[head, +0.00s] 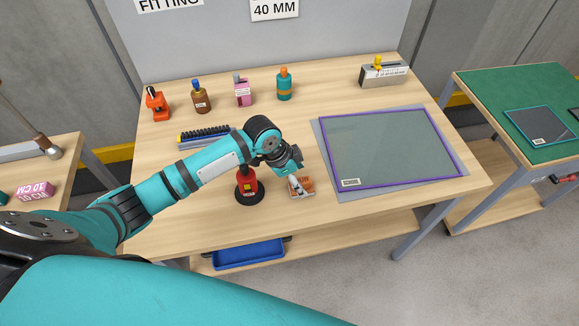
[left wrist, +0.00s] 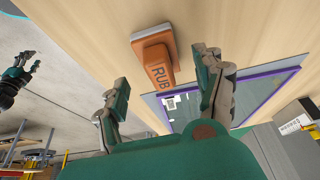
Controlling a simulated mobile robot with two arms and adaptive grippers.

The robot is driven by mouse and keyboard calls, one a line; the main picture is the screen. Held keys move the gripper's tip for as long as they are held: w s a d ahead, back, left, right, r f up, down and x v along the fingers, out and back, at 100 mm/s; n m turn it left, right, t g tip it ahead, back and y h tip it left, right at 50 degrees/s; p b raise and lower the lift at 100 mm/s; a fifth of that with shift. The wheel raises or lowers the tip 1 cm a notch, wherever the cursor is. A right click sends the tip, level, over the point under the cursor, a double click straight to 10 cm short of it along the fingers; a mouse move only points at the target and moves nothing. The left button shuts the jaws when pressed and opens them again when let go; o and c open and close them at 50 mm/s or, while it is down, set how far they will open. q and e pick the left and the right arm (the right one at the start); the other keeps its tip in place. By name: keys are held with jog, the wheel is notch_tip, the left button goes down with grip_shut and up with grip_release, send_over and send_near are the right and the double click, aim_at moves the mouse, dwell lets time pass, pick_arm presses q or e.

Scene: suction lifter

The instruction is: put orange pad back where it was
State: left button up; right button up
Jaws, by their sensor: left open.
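The orange pad (head: 307,184), with dark lettering that starts "RUB", lies on the wooden bench in front of the glass sheet's left edge. It also shows in the left wrist view (left wrist: 155,52), between and beyond the fingertips. My left gripper (head: 295,178) is open just over the pad and hides part of it. In the left wrist view the two fingers (left wrist: 163,85) are wide apart with nothing held; I cannot tell whether they touch the pad. What looks like my right gripper (left wrist: 22,66) is small at that view's left edge.
A red suction lifter (head: 248,187) with a black base stands close left of the pad. A purple-framed glass sheet (head: 390,148) lies to the right. The bench front right of the pad is clear.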

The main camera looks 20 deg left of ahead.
pick_arm(q)
jog(key=b+v, duration=0.1)
jog(key=v, duration=0.8)
